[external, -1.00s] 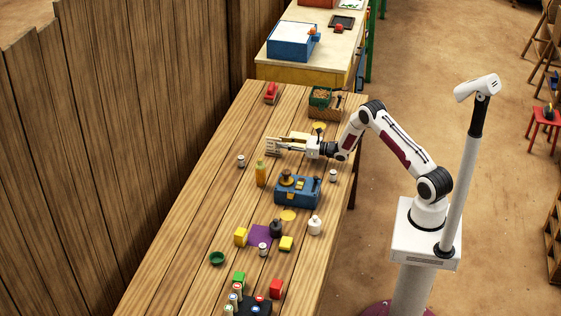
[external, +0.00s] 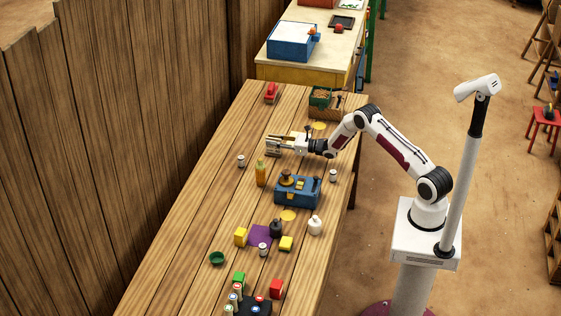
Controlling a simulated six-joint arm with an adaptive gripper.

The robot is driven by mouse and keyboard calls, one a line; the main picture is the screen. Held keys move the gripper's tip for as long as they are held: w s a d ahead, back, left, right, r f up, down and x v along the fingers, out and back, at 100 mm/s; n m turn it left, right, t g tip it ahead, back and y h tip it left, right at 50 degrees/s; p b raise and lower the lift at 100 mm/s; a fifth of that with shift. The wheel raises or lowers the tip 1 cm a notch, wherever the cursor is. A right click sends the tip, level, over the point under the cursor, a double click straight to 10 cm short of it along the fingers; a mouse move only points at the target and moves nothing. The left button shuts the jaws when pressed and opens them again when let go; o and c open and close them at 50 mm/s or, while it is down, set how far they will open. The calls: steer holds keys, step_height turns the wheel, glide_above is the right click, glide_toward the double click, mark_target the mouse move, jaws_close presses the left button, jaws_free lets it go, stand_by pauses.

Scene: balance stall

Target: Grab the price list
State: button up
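The price list (external: 272,147) looks like a small pale upright card with dark lines of writing, standing toward the far part of the wooden table. My gripper (external: 282,142) points left, low over the table, with its fingertips at the card's right side. The fingers overlap the card in this view. They are too small to tell whether they are apart or closed on it.
An orange bottle (external: 261,174) and a small jar (external: 241,161) stand nearer than the card. A blue box-like device (external: 297,192) sits to the near right. A red object (external: 271,93) and a green-topped crate (external: 320,97) stand farther back. Bare table (external: 215,205) lies to the left.

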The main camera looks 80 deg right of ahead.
stand_by(0.4)
jaws_close()
steer(key=shift+r, duration=0.15)
steer(key=shift+r, duration=4.85)
